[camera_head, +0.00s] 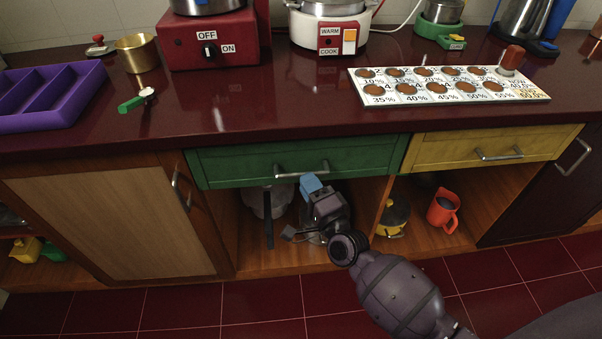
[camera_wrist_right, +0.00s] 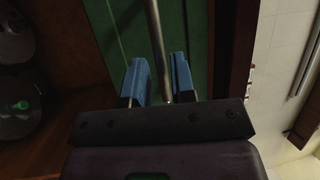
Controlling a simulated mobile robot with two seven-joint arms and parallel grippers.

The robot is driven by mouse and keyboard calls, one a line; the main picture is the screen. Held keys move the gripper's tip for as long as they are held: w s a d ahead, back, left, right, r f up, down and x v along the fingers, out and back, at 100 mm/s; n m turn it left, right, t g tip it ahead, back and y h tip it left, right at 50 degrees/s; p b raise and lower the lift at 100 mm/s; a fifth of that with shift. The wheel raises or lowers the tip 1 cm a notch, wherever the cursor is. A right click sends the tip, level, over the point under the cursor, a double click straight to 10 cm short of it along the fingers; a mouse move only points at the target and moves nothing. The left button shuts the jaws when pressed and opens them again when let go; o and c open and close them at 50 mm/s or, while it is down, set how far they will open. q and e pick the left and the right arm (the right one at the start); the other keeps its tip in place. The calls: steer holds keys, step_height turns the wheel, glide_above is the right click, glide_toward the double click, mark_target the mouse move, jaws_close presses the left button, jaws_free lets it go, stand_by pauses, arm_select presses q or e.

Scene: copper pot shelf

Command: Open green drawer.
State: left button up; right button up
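The green drawer (camera_head: 240,164) is shut under the red countertop. Its metal bar handle (camera_head: 290,174) runs across the front. My right gripper (camera_head: 311,183) is at the right part of this handle, with its blue fingertips just below the bar in the head view. In the right wrist view, the gripper (camera_wrist_right: 160,82) has its blue fingers apart, with the handle bar (camera_wrist_right: 157,40) running between them and the green drawer front (camera_wrist_right: 120,35) behind. The fingers do not look clamped on the bar. My left gripper is not in view.
A yellow drawer (camera_head: 440,150) is to the right. A wooden cabinet door (camera_head: 110,225) is to the left. The open shelf below holds grey pots, a yellow pot (camera_head: 393,217) and an orange mug (camera_head: 443,210). The counter carries cookers and a purple tray (camera_head: 50,100).

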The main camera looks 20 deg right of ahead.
mark_target(302, 173)
steer(key=x, duration=0.3)
steer(key=shift+w, duration=0.2)
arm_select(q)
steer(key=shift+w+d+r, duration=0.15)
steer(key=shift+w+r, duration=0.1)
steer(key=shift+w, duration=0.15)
arm_select(e)
steer(key=shift+w, duration=0.1)
